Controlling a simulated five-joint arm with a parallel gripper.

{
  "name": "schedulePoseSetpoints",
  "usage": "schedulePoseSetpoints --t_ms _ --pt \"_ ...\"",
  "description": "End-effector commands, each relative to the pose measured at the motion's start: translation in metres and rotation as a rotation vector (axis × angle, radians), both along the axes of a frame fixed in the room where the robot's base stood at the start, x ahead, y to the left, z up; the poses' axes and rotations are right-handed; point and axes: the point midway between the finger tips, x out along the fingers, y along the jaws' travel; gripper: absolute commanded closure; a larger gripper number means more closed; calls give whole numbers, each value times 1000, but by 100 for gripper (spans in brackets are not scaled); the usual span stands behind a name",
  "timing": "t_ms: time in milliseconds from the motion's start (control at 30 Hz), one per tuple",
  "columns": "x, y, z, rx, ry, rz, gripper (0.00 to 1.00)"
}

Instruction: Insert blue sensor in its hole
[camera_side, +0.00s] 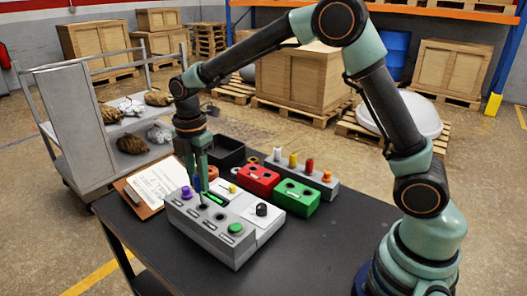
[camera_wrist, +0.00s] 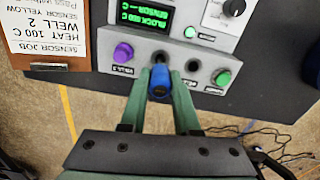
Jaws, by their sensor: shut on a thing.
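In the side view my gripper (camera_side: 201,189) is over the left part of the grey well block (camera_side: 208,236), beside the purple sensor (camera_side: 186,193). The blue sensor lines up with the block's front row.
A panel with a green display (camera_wrist: 148,18) and a black knob (camera_side: 262,209) adjoins the block. A clipboard (camera_side: 151,187) lies left. Red (camera_side: 259,179) and green (camera_side: 297,197) blocks and a grey rack (camera_side: 326,188) with several coloured sensors stand right. A black bin (camera_side: 229,151) is behind.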

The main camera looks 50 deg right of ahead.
Motion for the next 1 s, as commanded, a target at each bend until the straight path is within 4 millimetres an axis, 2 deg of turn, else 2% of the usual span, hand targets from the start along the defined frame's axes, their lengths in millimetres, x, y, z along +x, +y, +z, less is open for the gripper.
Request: schedulePoseSetpoints --t_ms 1000 --pt "0 0 -23 0 1 0 100"
